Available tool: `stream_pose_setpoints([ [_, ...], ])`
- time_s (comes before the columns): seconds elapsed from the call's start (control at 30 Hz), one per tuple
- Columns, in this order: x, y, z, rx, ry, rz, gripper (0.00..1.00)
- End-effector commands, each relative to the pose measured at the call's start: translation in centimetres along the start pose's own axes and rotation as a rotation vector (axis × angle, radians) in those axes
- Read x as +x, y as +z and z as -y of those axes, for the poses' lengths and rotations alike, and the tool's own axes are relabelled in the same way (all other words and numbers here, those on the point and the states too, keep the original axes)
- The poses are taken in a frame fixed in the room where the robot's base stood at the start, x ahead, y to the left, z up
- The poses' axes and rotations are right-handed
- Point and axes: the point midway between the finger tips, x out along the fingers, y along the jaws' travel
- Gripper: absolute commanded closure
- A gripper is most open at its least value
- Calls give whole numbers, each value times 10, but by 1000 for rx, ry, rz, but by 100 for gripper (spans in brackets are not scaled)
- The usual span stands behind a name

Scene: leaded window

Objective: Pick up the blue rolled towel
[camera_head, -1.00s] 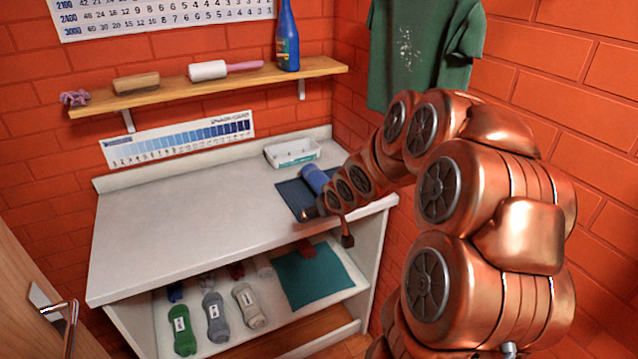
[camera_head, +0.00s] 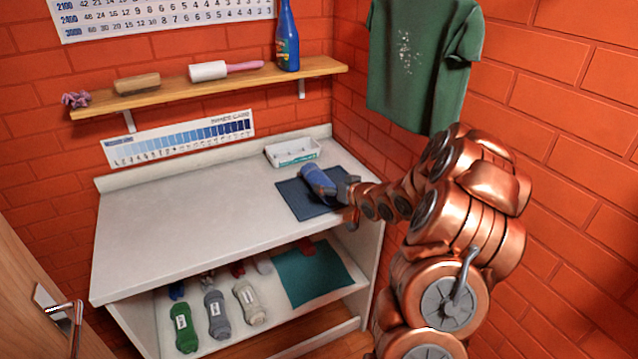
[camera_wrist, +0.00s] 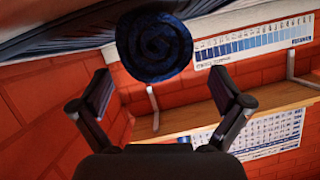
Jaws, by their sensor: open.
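The blue rolled towel (camera_head: 316,181) lies on a dark blue mat (camera_head: 298,206) at the right end of the white counter. In the wrist view its spiral end (camera_wrist: 153,45) faces the camera, just beyond and between the two fingers. My gripper (camera_head: 345,187) is at the near right end of the towel, low over the counter's right edge. In the wrist view my gripper (camera_wrist: 160,96) has its fingers spread apart with nothing between the tips. Whether a finger touches the towel cannot be told.
A white tray (camera_head: 293,152) stands behind the towel. A wooden shelf (camera_head: 210,88) with a blue bottle (camera_head: 287,38) is on the wall above. A green shirt (camera_head: 420,65) hangs at the right. The counter's left (camera_head: 170,225) is clear.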

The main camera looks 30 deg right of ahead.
Motion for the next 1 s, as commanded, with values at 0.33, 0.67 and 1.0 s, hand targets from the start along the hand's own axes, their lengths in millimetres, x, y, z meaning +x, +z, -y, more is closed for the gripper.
stream_pose_setpoints([
  [0.33,23,2,0,-1,1,3,0],
  [0.67,52,5,-1,-1,2,3,0],
  [1.0,57,5,-1,-1,2,1,0],
])
